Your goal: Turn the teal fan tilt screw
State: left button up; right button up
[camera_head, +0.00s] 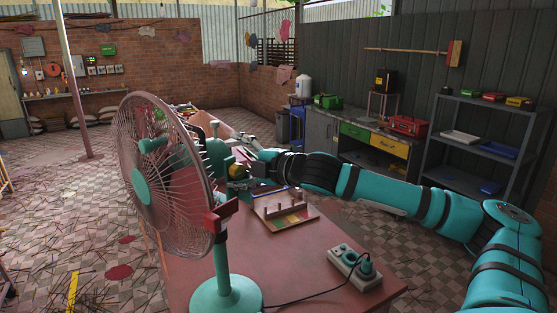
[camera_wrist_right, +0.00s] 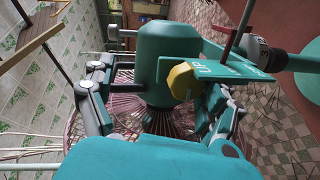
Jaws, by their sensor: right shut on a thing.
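The teal fan stands on the red table, with its round base (camera_head: 226,295) at the front and its wire cage (camera_head: 160,165) facing left. Its tilt screw, a yellow faceted knob (camera_head: 237,171), is at the back of the fan head. In the right wrist view the knob (camera_wrist_right: 183,82) sits in front of the teal motor housing (camera_wrist_right: 168,55), beside a teal lettered plate (camera_wrist_right: 235,62). My right gripper (camera_head: 250,170) is at the back of the fan, shut on part of it. Its fingers lie either side of the knob; the exact contact is unclear. My left gripper is out of view.
A wooden peg board (camera_head: 283,213) lies on the red table (camera_head: 325,270) behind the fan. A power strip (camera_head: 354,268) with a plug and black cord lies at the right front. A workbench (camera_head: 372,140) and grey shelf (camera_head: 470,135) stand along the right wall.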

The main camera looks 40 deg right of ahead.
jog(key=shift+s+d+r, duration=0.1)
jog(key=shift+s+r, duration=0.2)
jog(key=shift+r, duration=0.4)
jog(key=shift+c, duration=0.4)
jog(key=f+b+v, duration=0.1)
jog(key=b+v, duration=0.2)
jog(key=v, duration=0.6)
jog(key=f+b+v, duration=0.1)
jog(key=b+v, duration=0.2)
jog(key=v, duration=0.7)
jog(key=shift+s+a+f, duration=0.25)
jog(key=shift+s+f, duration=0.05)
jog(key=shift+f, duration=0.1)
jog(key=shift+f, duration=0.1)
jog(key=shift+w, duration=0.1)
